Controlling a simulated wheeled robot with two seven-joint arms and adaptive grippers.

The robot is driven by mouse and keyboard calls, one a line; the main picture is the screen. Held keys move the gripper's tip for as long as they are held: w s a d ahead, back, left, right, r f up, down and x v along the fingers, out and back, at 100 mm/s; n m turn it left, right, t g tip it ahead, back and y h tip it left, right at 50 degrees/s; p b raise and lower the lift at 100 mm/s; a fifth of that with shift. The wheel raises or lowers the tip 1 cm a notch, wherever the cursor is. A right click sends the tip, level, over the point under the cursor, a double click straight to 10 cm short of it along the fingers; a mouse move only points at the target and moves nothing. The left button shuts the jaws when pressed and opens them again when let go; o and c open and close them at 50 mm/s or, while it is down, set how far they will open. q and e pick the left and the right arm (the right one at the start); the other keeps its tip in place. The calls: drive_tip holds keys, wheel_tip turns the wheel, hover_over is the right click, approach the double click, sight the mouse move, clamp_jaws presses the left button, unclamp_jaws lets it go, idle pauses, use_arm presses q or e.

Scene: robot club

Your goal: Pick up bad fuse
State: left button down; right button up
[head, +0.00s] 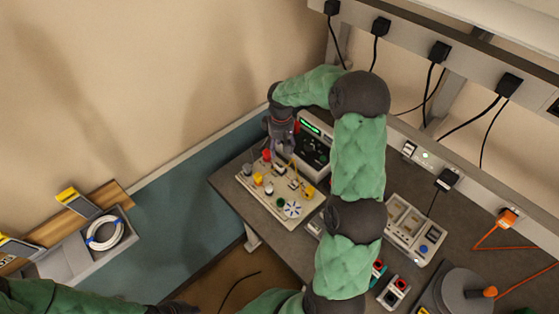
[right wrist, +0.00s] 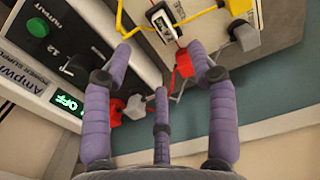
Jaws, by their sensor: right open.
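My right gripper (head: 283,148) points down over the back edge of a cream circuit board (head: 262,203) on the grey bench. In the right wrist view the right gripper (right wrist: 162,62) is open, with nothing between its fingers. A small white part in a black frame (right wrist: 163,22) sits on the board ahead of the fingertips. It may be the fuse in its holder; I cannot tell whether it is bad. A red connector (right wrist: 184,64) lies between the fingertips' lines of sight. My left arm enters at the bottom left; its gripper is dark and cut off by the lower edge.
A power supply (head: 312,150) with a green display stands close behind the board. In the right wrist view it fills the left side (right wrist: 70,55). Yellow wires (right wrist: 205,12) cross the board near the fingers. A grey tray (head: 75,262) with coiled white cable lies at left.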

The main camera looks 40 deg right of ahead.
sight(280, 165)
drive_tip(key=f, duration=0.3)
drive_tip(key=shift+s+a+f, duration=0.2)
drive_tip(key=shift+a+f, duration=0.05)
drive_tip(key=shift+f, duration=0.1)
drive_tip(key=shift+w+d+f, duration=0.1)
drive_tip(key=shift+w+f, duration=0.05)
drive_tip(key=shift+f, duration=0.85)
drive_tip(key=shift+w+d+f, duration=0.1)
drive_tip(key=shift+f, duration=0.95)
drive_tip(key=shift+w+d+f, duration=0.1)
drive_tip(key=shift+w+f, duration=0.05)
drive_tip(key=shift+f, duration=0.85)
drive_tip(key=c, duration=1)
